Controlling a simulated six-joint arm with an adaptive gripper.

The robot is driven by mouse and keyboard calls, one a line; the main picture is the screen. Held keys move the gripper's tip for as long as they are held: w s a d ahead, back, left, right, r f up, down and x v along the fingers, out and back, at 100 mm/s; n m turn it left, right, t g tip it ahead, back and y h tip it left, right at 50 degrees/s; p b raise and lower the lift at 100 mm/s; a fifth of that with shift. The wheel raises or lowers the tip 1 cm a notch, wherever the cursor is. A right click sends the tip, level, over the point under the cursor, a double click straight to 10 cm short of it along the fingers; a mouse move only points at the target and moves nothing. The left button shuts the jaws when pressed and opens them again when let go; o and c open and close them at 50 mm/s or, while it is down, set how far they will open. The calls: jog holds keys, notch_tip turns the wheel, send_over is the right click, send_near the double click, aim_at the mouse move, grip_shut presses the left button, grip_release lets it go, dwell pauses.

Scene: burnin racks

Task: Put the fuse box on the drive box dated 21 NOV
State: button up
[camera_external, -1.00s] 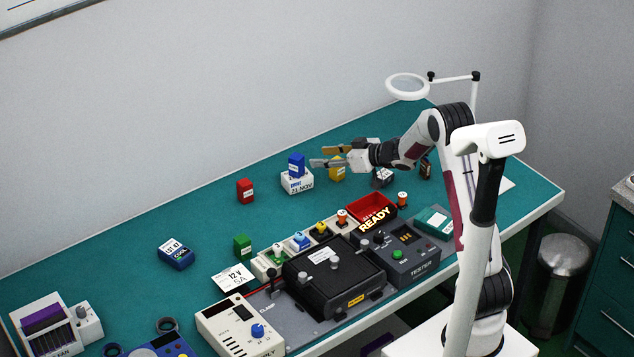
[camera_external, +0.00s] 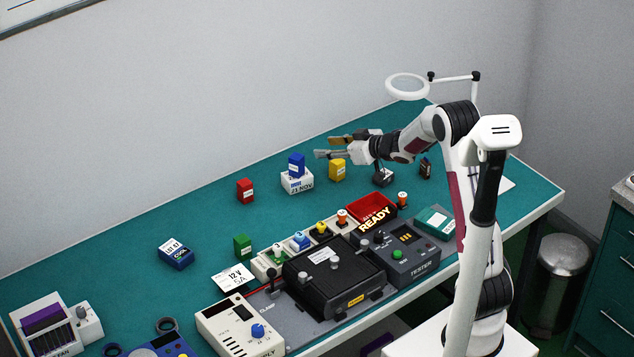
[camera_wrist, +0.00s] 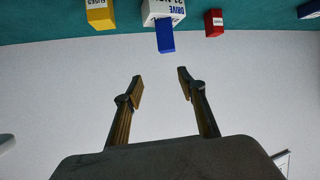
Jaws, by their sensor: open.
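The yellow fuse box (camera_external: 337,170) stands on the green bench; in the wrist view the fuse box (camera_wrist: 100,14) is at the top left with its label upside down. The white drive box dated 21 NOV (camera_external: 297,186) stands to its left, and it also shows in the wrist view (camera_wrist: 163,8). A small blue box (camera_external: 296,163) stands on top of this drive box; it is in the wrist view too (camera_wrist: 166,40). My gripper (camera_external: 326,147) is open and empty, up in the air near the fuse box and the drive box. In the wrist view its fingers (camera_wrist: 160,76) have only wall between them.
A red box (camera_external: 245,190) stands left of the drive box. A green box (camera_external: 242,246) and a dark blue box with a white top (camera_external: 176,254) stand nearer. A red READY tray (camera_external: 372,209) and the tester (camera_external: 405,256) are at the front right. Left-rear bench is clear.

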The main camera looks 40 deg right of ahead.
jog(key=s+d+r+m+g+h, duration=0.1)
jog(key=s+r+m+h, duration=0.15)
jog(key=s+r, duration=0.5)
jog(key=s+d+r+m+g+h, duration=0.1)
jog(key=s+r+h, duration=0.25)
jog(key=s, duration=0.65)
jog(key=s+a+f+g+y, duration=0.1)
jog(key=s+a, duration=0.2)
jog(key=s, duration=0.6)
jog(key=s+a+f+g, duration=0.1)
jog(key=s+a+g, duration=0.1)
jog(key=s, duration=0.8)
jog(key=s+a+f+g+y, duration=0.1)
jog(key=s+a, duration=0.3)
jog(key=s, duration=0.6)
jog(key=shift+a+f+g+y, duration=0.3)
jog(key=shift+a+f+g, duration=0.1)
jog(key=shift+g, duration=0.2)
